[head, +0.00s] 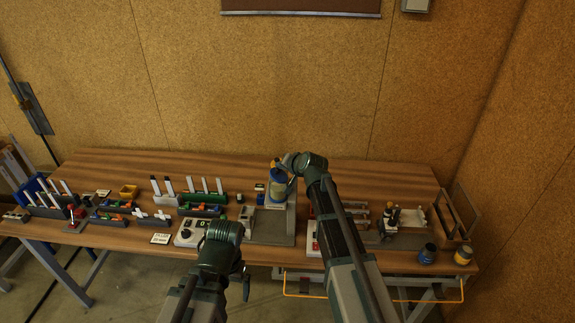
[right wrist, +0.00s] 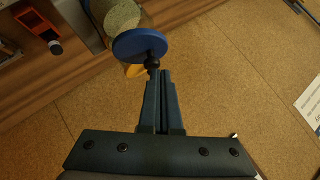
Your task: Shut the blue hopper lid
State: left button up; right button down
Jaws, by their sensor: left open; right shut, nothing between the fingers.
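A black knob (right wrist: 152,63) sits at the lid's edge. My right gripper (right wrist: 159,72) is shut and empty, its tips close to the knob; contact is unclear. My left gripper (head: 246,284) is open, in front of the bench, away from the hopper.
A switch box (head: 190,232) sits near the front edge. A wooden rack (head: 452,215) and small jars (head: 428,253) are on the right. The back of the bench is fairly clear.

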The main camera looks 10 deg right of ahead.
aim_at(272, 175)
jog(key=shift+w+a+f, duration=0.15)
jog(key=shift+a+f, duration=0.15)
jog(key=shift+a, duration=0.3)
jog(key=shift+w+a+f+b, duration=0.25)
jog(key=shift+a+f+b, duration=0.35)
jog(key=shift+a+b, duration=0.25)
jog(key=shift+a, duration=0.15)
jog(key=shift+r+p, duration=0.8)
jog(key=p+v, duration=0.7)
jog(key=v, duration=0.6)
jog(key=shift+s+r+p, duration=0.25)
jog(key=shift+s+p, duration=0.05)
jog(key=shift+p, duration=0.1)
